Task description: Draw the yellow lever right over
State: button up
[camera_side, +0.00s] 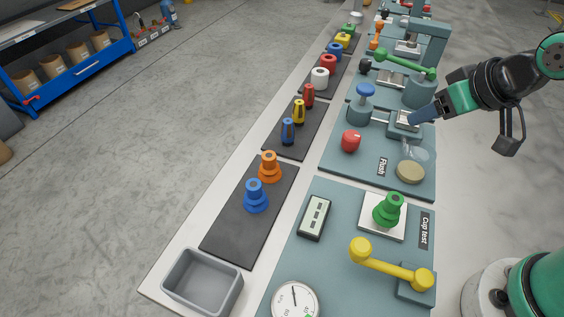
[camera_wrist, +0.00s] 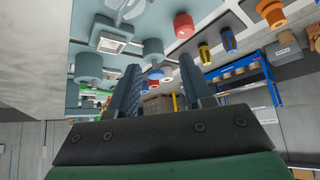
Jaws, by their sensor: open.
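The yellow lever (camera_side: 390,266) is at the front right of the near "Cup test" panel in the side view. Its round knob end points left and towards the back, and its other end sits on a grey-blue block at the right. I do not see it in the wrist view. My gripper (camera_side: 412,119) is farther back, over the "Flush" panel beside a small metal-topped block, well away from the lever. In the wrist view my gripper (camera_wrist: 160,88) shows two fingers apart with nothing clearly held between them.
A green stepped cup (camera_side: 388,211) stands on a white pad behind the lever. A red knob (camera_side: 350,140) and tan disc (camera_side: 410,172) are on the "Flush" panel. A grey bin (camera_side: 203,281) stands front left.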

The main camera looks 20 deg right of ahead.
jog(key=shift+s+a+m, duration=0.1)
jog(key=shift+m, duration=0.2)
jog(key=c, duration=0.3)
jog(key=shift+s+a+f+m+g, duration=0.1)
jog(key=shift+s+a+m+g, duration=0.15)
jog(key=shift+m+g, duration=0.25)
grip_shut()
jog(key=s+a+r+m+g+y, duration=0.2)
jog(key=s+a+m+g+y, duration=0.2)
jog(key=m+g, duration=0.3)
jog(key=shift+s+a+m, duration=0.6)
jog(key=shift+s+m, duration=0.05)
jog(key=shift+m, duration=2.25)
